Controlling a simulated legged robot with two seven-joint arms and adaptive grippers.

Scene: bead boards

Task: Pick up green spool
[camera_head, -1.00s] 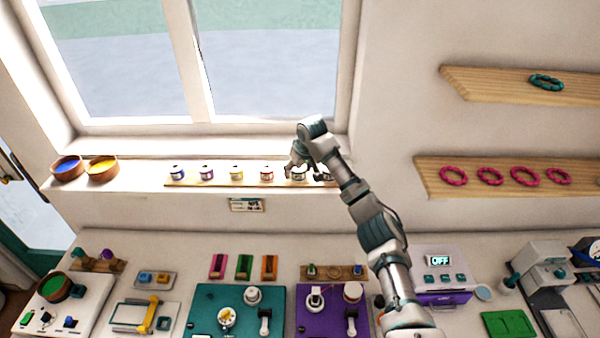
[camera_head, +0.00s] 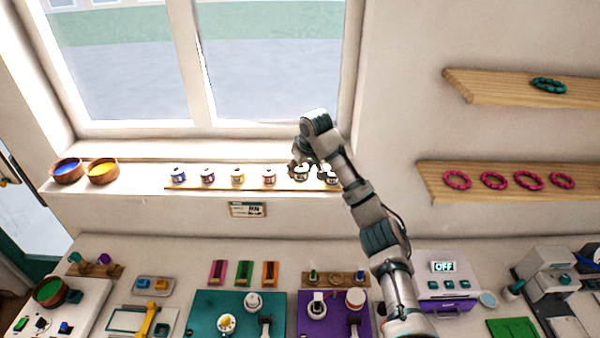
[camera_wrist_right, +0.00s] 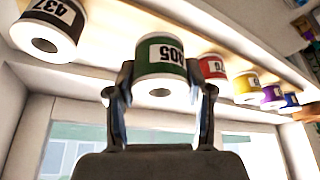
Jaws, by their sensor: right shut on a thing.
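The green spool (camera_wrist_right: 160,62), with a white label reading 405, sits between the fingers of my right gripper (camera_wrist_right: 160,90) in the right wrist view. The fingers touch it on both sides, so the gripper is shut on it. In the head view the right gripper (camera_head: 302,168) is at the window sill, at the spool (camera_head: 301,174), which is partly hidden by the gripper. Whether the spool is clear of its wooden strip cannot be told. My left gripper is not in view.
A dark spool labelled 437 (camera_wrist_right: 48,28) is on one side, a red spool (camera_wrist_right: 212,66) on the other. More spools stand along the wooden strip (camera_head: 222,186). Two bowls (camera_head: 102,171) sit at the sill's left. Boards and tools crowd the bench below.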

